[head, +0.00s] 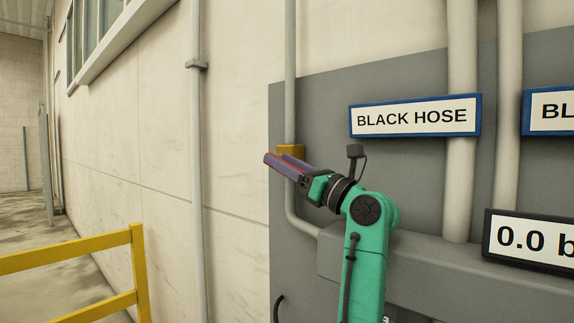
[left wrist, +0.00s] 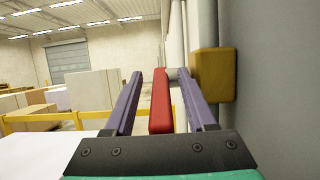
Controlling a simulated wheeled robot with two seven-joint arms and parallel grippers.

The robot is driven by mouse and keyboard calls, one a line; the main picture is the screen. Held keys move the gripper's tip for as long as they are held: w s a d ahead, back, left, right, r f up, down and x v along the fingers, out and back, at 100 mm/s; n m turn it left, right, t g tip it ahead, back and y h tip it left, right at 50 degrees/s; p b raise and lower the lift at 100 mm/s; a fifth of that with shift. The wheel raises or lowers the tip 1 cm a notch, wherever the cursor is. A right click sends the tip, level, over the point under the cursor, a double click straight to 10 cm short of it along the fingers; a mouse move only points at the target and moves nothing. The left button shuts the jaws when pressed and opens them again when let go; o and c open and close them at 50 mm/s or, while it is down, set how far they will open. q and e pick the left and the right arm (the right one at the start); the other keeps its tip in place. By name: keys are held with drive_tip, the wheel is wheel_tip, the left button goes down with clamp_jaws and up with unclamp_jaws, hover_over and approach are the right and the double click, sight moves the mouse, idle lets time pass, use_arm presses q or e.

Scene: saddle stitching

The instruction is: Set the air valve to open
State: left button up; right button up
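The air valve has a yellow body (head: 291,150) on a thin grey vertical pipe at the left edge of the grey panel. In the left wrist view the yellow body (left wrist: 213,75) is at the right, outside the fingers. Its red lever (left wrist: 160,100) stands between the two purple fingers of my left gripper (left wrist: 162,95), with a gap visible on each side. The gripper is open around the lever. In the head view my left gripper (head: 284,168) is in front of the valve and hides most of the lever. My right gripper is not in view.
A sign reading "BLACK HOSE" (head: 414,116) is on the panel above my arm. A display reading "0.0 b" (head: 530,240), cut off at the edge, is at the lower right. Thick pipes (head: 461,150) run down the panel. A yellow railing (head: 138,270) stands at the lower left.

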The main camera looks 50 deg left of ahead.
use_arm(q)
drive_tip(key=shift+a, duration=0.25)
drive_tip(key=shift+d+r, duration=0.1)
drive_tip(key=shift+d, duration=0.2)
wheel_tip(320, 180, up, 10)
wheel_tip(320, 180, up, 10)
drive_tip(key=p, duration=0.3)
hover_over(283, 160)
drive_tip(key=shift+s+d, duration=0.15)
drive_tip(key=shift+f, duration=0.2)
